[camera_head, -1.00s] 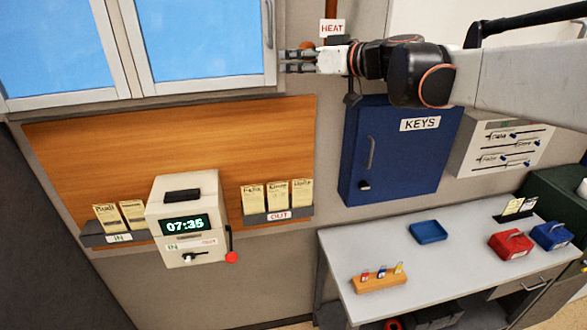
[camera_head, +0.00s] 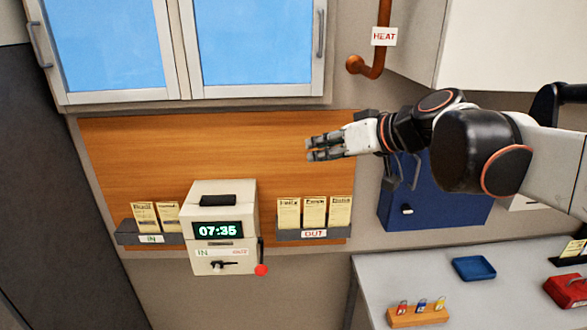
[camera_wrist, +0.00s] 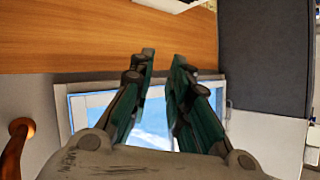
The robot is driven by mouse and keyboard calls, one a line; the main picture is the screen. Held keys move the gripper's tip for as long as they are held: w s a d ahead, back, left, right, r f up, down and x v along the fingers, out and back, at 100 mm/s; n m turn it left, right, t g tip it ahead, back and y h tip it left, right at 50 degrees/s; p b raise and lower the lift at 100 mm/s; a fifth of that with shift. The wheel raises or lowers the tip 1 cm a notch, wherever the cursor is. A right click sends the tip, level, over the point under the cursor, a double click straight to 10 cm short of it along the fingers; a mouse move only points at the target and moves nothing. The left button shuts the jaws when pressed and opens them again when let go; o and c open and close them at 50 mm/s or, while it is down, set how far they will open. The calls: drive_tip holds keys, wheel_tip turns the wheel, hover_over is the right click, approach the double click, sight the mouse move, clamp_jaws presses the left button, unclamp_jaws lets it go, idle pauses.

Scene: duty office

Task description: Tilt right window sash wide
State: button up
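The right window sash (camera_head: 253,45) has a light grey frame and blue glass, and looks closed, in line with the left sash. Its grey handle (camera_head: 320,34) stands upright on the right side of the frame. My gripper (camera_head: 308,149) is below the window, in front of the wooden board, pointing left and apart from the handle. In the wrist view my gripper (camera_wrist: 163,62) has its two fingers spread with nothing between them. Part of the window (camera_wrist: 155,122) shows behind and between the fingers there. I cannot make out the sash handle in that view.
A copper pipe (camera_head: 382,45) with a HEAT sign runs right of the window. The blue key cabinet (camera_head: 440,200) is partly hidden behind my arm. Open room lies before the window.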

drive_tip(key=s+f+h+b, duration=0.1)
drive_tip(key=s+f+b, duration=0.1)
drive_tip(key=s+f, duration=0.2)
wheel_tip(320, 180, down, 2)
drive_tip(key=shift+a+f+m+g+b, duration=0.15)
drive_tip(key=shift+f+m+g+b, duration=0.05)
drive_tip(key=shift+m+g+b, duration=0.2)
